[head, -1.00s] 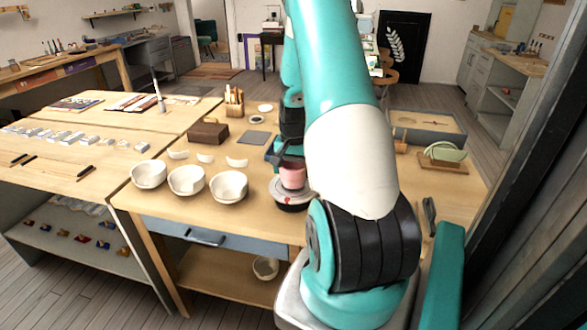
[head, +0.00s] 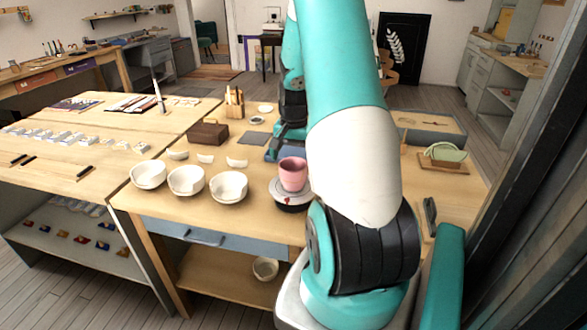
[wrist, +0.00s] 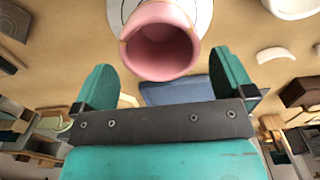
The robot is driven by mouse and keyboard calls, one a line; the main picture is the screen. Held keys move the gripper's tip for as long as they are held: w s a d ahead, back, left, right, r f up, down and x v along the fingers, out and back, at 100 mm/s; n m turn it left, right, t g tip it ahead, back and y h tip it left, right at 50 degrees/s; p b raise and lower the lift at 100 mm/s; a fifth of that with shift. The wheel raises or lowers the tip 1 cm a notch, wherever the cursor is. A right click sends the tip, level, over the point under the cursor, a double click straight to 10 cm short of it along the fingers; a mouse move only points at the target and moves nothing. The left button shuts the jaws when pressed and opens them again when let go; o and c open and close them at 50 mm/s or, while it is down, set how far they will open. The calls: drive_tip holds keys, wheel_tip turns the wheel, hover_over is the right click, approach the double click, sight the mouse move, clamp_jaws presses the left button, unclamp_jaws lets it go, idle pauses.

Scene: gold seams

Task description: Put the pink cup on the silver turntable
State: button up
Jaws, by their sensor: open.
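The pink cup (head: 292,174) stands upright on the silver turntable (head: 283,190) near the table's front edge. In the wrist view I look at the cup's open mouth (wrist: 160,50), with part of the pale turntable disc (wrist: 203,14) beyond it. My gripper (wrist: 170,72) is open, its two teal fingers spread wide with nothing between them. The cup is just beyond the fingertips, apart from them. In the head view my gripper (head: 284,148) is behind the cup, partly hidden by my arm.
Several white bowls, one of them here (head: 228,186), stand left of the turntable. Pale shards (head: 205,158), a brown box (head: 208,132) and a dark grey square (head: 254,138) lie behind. A wooden stand with a green dish (head: 444,152) is at the right.

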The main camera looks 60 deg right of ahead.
wheel_tip(320, 180, up, 7)
drive_tip(key=w+a+r+n+y, duration=0.1)
drive_tip(key=w+a+r+n, duration=0.15)
drive_tip(key=a, duration=0.65)
drive_tip(key=w+a+r+n+t, duration=0.15)
drive_tip(key=a+n, duration=0.25)
drive_tip(key=a, duration=0.5)
drive_tip(key=w+a+r+n+y, duration=0.15)
drive_tip(key=a+n, duration=0.25)
drive_tip(key=a, duration=0.4)
drive_tip(key=s+a+r+n+y, duration=0.1)
drive_tip(key=s+a+n, duration=0.4)
drive_tip(key=a, duration=0.5)
drive_tip(key=s+a+r+n+g, duration=0.1)
drive_tip(key=s+a+r+n, duration=0.1)
drive_tip(key=s+a+n, duration=0.4)
drive_tip(key=s+a, duration=0.4)
drive_tip(key=a, duration=0.1)
drive_tip(key=shift+s+y, duration=0.2)
drive_tip(key=shift+y, duration=0.15)
drive_tip(key=shift+d+g, duration=0.1)
drive_tip(key=shift+g, duration=0.15)
